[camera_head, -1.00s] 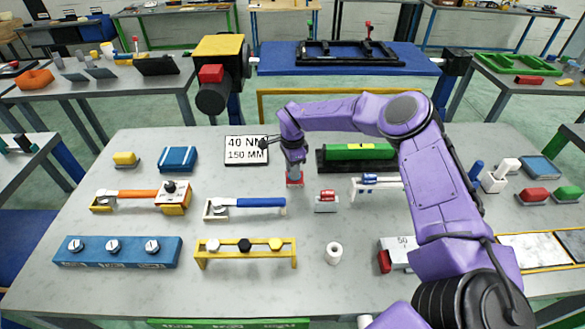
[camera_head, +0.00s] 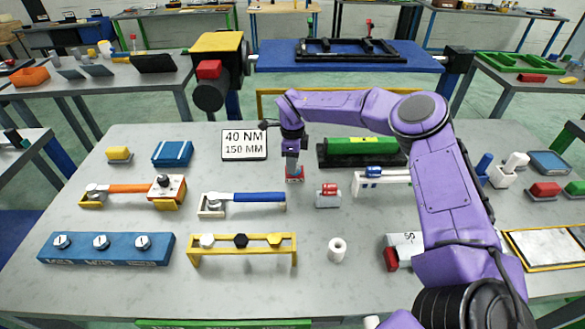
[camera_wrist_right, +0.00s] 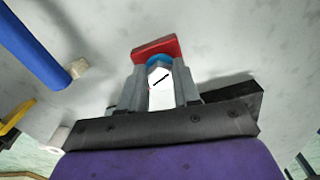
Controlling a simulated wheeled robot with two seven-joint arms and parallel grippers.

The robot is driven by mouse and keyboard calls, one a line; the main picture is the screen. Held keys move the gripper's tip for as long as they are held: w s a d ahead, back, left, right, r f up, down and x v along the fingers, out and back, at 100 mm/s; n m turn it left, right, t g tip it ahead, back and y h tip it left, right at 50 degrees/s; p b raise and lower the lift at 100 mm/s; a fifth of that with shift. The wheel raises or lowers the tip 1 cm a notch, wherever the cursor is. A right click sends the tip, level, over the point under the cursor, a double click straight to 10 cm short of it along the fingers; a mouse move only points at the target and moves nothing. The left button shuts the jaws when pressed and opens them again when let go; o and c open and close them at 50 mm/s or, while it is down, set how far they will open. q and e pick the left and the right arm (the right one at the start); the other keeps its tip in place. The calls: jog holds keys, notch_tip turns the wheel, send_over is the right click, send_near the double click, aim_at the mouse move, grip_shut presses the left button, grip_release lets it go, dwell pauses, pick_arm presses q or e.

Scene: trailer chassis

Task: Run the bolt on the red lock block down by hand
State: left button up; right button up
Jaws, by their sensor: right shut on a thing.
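The red lock block (camera_head: 295,179) sits on the grey bench under my right gripper (camera_head: 293,166). In the right wrist view the red block (camera_wrist_right: 157,47) shows just beyond the fingertips, with a blue ring (camera_wrist_right: 158,61) on it. My right gripper (camera_wrist_right: 159,88) is shut on the bolt (camera_wrist_right: 160,77), whose pale head bears a dark line and stands between the two grey fingers. The bolt's lower part and thread are hidden, so how deep it sits cannot be told. My left gripper is in neither view.
A blue-handled wrench (camera_head: 243,200) lies left of the block. A small red-topped grey block (camera_head: 328,196) stands close on the right, and a green-topped dark fixture (camera_head: 361,147) behind it. A yellow rack (camera_head: 243,251) and a white ring (camera_head: 337,249) are in front.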

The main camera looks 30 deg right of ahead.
jog(key=m+b, duration=0.2)
jog(key=shift+w+d+r+m, duration=0.15)
jog(key=shift+w+m, duration=0.1)
jog(key=shift+m, duration=0.15)
jog(key=m+b, duration=0.3)
jog(key=m, duration=0.1)
jog(key=shift+d, duration=0.1)
jog(key=m+b, duration=0.2)
jog(key=m, duration=0.2)
jog(key=shift+d+b, duration=0.1)
jog(key=shift+b, duration=0.25)
jog(key=m+b, duration=0.3)
jog(key=m, duration=0.1)
jog(key=shift+d+m, duration=0.15)
jog(key=shift+m, duration=0.15)
jog(key=m+b, duration=0.3)
jog(key=shift+s+d+m, duration=0.1)
jog(key=shift+m, duration=0.3)
jog(key=m+b, duration=0.4)
jog(key=shift+s+d, duration=0.1)
jog(key=shift+s, duration=0.05)
jog(key=m+b, duration=0.4)
jog(key=shift+s+m, duration=0.15)
jog(key=shift+m, duration=0.15)
jog(key=shift+s+r+m+b, duration=0.15)
jog(key=shift+m+b, duration=0.85)
jog(key=shift+m, duration=0.3)
